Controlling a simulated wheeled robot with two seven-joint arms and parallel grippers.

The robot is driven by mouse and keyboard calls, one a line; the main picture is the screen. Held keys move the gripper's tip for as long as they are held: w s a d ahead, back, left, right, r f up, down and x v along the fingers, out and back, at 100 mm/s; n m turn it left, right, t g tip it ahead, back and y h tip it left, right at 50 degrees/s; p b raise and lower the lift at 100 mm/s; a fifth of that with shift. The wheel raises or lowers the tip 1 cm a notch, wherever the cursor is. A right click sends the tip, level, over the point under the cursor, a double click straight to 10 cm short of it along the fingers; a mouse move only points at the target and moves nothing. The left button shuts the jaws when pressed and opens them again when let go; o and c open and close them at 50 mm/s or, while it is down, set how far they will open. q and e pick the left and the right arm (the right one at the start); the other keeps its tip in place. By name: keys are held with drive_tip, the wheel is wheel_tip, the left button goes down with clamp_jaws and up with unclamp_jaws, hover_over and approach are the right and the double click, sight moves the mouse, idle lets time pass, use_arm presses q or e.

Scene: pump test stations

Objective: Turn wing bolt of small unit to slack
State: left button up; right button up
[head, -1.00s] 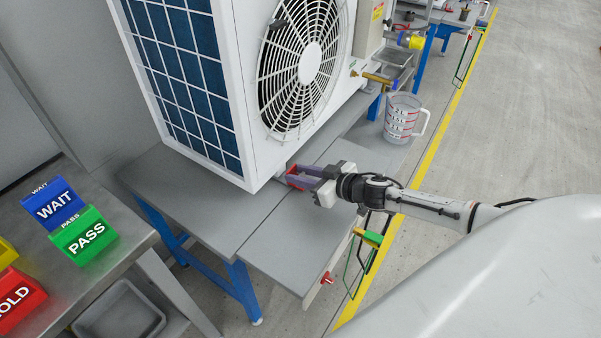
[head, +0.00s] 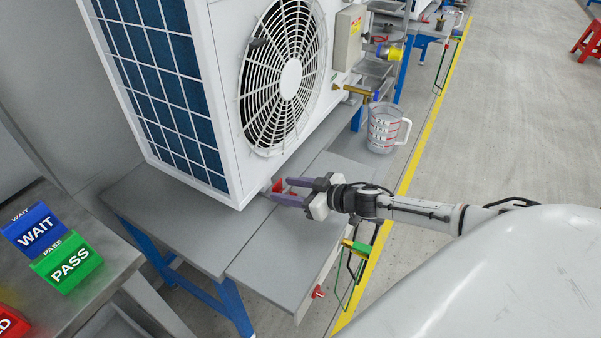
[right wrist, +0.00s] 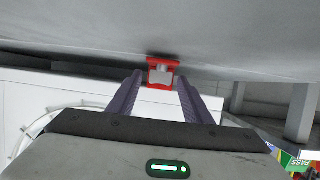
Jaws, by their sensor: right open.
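A white fan unit (head: 215,95) stands on the grey bench (head: 290,245). At its lower front edge is a small red part (head: 278,186), which may be the wing bolt. In the right wrist view the red part (right wrist: 162,72) has a grey middle and lies between and just beyond the fingertips, under a grey surface. My right gripper (head: 283,190) is open, its purple fingers pointing at the red part; no contact is clear. In the right wrist view, the open right gripper (right wrist: 160,82) holds nothing. My left gripper is not in view.
A measuring jug (head: 383,128) hangs or stands past the bench, near a brass pipe fitting (head: 358,92). A red knob (head: 317,291) is on the bench front. Blue WAIT (head: 36,230) and green PASS (head: 67,262) blocks sit on a side table. The bench's near part is clear.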

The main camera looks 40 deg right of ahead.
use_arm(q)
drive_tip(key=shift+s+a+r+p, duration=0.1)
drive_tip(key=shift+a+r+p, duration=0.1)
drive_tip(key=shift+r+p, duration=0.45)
use_arm(e)
drive_tip(key=v, duration=0.9)
drive_tip(key=shift+s+d+r, duration=0.1)
drive_tip(key=shift+s+r, duration=0.1)
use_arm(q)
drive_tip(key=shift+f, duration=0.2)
